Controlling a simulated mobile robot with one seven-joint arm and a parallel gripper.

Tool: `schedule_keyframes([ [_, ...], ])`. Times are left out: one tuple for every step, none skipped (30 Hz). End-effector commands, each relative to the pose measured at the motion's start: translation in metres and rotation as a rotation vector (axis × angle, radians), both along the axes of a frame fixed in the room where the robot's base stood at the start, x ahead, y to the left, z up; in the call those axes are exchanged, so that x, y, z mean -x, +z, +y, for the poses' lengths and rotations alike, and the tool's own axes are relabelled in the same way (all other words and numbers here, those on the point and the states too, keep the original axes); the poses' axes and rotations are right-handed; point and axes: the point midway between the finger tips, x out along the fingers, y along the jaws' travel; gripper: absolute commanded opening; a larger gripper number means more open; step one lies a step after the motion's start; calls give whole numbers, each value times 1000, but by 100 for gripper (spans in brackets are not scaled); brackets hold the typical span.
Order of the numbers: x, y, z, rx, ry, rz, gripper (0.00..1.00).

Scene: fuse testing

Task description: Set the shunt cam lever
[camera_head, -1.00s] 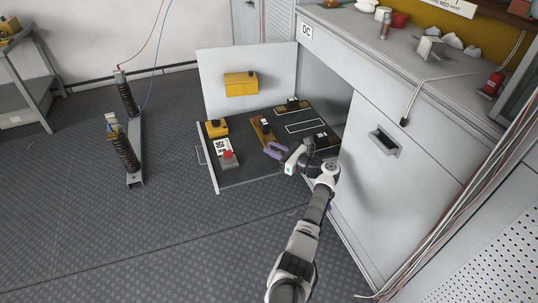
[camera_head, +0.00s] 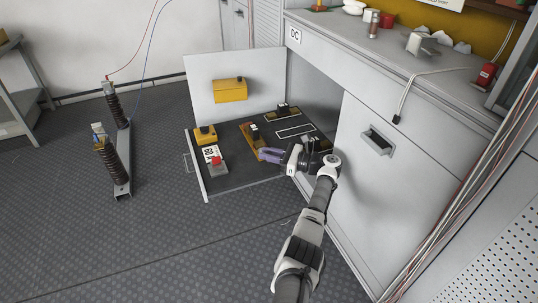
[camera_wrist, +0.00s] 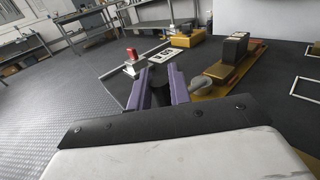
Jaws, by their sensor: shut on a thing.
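My gripper (camera_head: 263,154) has purple fingers and reaches left over the dark pull-out tray (camera_head: 232,181) in the head view. In the wrist view, the fingers (camera_wrist: 159,85) are shut on a dark upright grip (camera_wrist: 160,93), apparently the shunt cam lever's handle. A grey rounded lever part (camera_wrist: 203,86) lies just right of the right finger, on the brass base (camera_wrist: 222,75) of the shunt. The right finger hides how the grip and the grey part join. Dark blocks (camera_wrist: 233,48) stand on the base. The shunt also shows in the head view (camera_head: 250,138).
A grey box with a red button (camera_wrist: 131,56), a white label card (camera_wrist: 166,53) and a yellow box (camera_wrist: 187,38) stand left and behind. The cabinet front (camera_head: 375,190) rises right of the tray. Open floor (camera_head: 110,235) lies left.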

Motion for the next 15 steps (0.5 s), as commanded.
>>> schedule_keyframes([
  [0,0,1,2,1,1,24],
  [0,0,1,2,1,1,27],
  [0,0,1,2,1,1,33],
  [0,0,1,1,1,0,37],
  [0,0,1,1,1,0,39],
  [0,0,1,1,0,0,39],
  [0,0,1,1,0,0,39],
  [0,0,1,1,0,0,39],
  [0,0,1,1,0,0,39],
  [0,0,1,1,0,0,39],
  [0,0,1,1,0,0,39],
  [0,0,1,0,0,0,39],
  [0,1,1,0,0,0,39],
  [0,2,1,0,0,-1,39],
  [0,5,1,0,0,-1,39],
])
